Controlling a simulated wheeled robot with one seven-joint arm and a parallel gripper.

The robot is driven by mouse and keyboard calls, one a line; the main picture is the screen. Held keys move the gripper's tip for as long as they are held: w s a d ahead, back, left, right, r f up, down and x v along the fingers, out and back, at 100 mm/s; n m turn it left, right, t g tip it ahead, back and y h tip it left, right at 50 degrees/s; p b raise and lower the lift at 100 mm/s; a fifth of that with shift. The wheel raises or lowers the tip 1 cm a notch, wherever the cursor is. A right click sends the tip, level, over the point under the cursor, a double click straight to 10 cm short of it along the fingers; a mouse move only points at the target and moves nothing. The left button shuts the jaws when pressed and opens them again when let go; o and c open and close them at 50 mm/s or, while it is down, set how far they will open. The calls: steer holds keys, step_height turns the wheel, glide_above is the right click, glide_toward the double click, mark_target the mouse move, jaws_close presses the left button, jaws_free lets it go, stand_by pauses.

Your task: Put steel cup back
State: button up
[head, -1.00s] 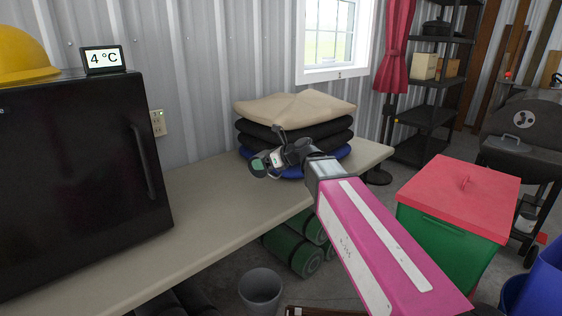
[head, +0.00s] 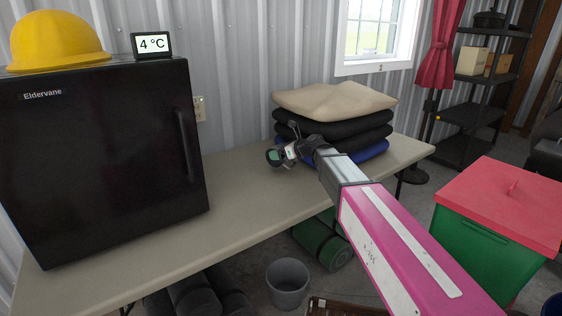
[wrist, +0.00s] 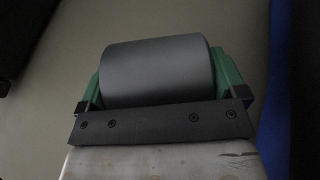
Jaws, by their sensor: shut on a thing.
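The steel cup (wrist: 157,73) is a plain grey cylinder lying across the wrist view between the green finger pads of my gripper (wrist: 160,78). My gripper is shut on it. In the head view my gripper (head: 277,156) is above the beige table (head: 240,208), in front of the stacked cushions. The cup is small there and mostly hidden by the fingers. I cannot tell the exact height above the table.
A black mini fridge (head: 100,150) with a yellow hard hat (head: 58,40) and a temperature display (head: 151,44) stands on the table's left. Cushions (head: 335,103) are stacked at the right. A grey bin (head: 288,283) is below. The table between fridge and cushions is clear.

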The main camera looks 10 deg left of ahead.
steer(key=shift+f, duration=2)
steer(key=shift+f, duration=0.1)
steer(key=o, duration=0.8)
steer(key=shift+c, duration=0.2)
